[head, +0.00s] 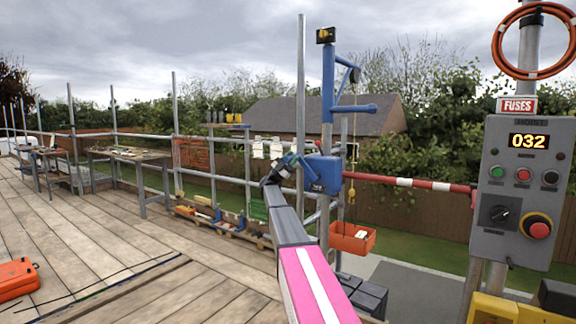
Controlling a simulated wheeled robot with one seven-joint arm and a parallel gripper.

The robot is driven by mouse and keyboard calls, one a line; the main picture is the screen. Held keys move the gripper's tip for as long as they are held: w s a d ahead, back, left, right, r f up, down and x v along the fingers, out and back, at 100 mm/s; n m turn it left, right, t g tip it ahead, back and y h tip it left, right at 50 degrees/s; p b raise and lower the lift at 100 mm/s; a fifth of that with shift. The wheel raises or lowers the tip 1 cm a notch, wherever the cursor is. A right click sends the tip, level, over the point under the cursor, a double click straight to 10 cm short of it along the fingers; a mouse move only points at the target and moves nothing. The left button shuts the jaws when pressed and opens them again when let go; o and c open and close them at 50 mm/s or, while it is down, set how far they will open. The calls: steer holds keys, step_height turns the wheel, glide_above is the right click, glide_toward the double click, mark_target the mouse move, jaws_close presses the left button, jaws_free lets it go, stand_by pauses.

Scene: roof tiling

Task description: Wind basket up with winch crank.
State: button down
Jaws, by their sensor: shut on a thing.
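The blue hoist post (328,90) stands at the platform edge, with a short jib and pulley at its top. The blue winch box (323,174) is fixed partway up the post. My gripper (302,161) is at the left side of the winch box, shut on the winch crank; the fingers and the crank handle are small and mostly hidden there. The orange basket (352,238) hangs from the rope (352,130) beyond the edge, below the winch box, with pale items in it.
A red and white barrier bar (410,183) runs right from the post to the grey control panel (519,190), whose display reads 032. Guard rails line the edge. Workbenches (130,155) stand at the left, and an orange case (16,279) lies on the open plank deck.

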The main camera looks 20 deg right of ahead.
steer(key=m+g+y, duration=0.1)
steer(key=s+d+r+m+g+y, duration=0.1)
steer(key=m, duration=0.1)
steer(key=shift+s+r+y, duration=0.3)
steer(key=shift+y, duration=0.1)
steer(key=shift+s+d+r+m+g+y, duration=0.25)
steer(key=shift+s+d+m+g+y, duration=0.15)
steer(key=shift+s+d+m+y, duration=0.3)
steer(key=shift+a, duration=0.1)
steer(key=c, duration=0.8)
jaws_free()
steer(key=shift+w+a, duration=0.1)
steer(key=shift+w+a+f, duration=0.1)
steer(key=shift+a+f, duration=0.1)
steer(key=v, duration=1)
steer(key=shift+a+t, duration=0.1)
steer(key=shift+t, duration=0.2)
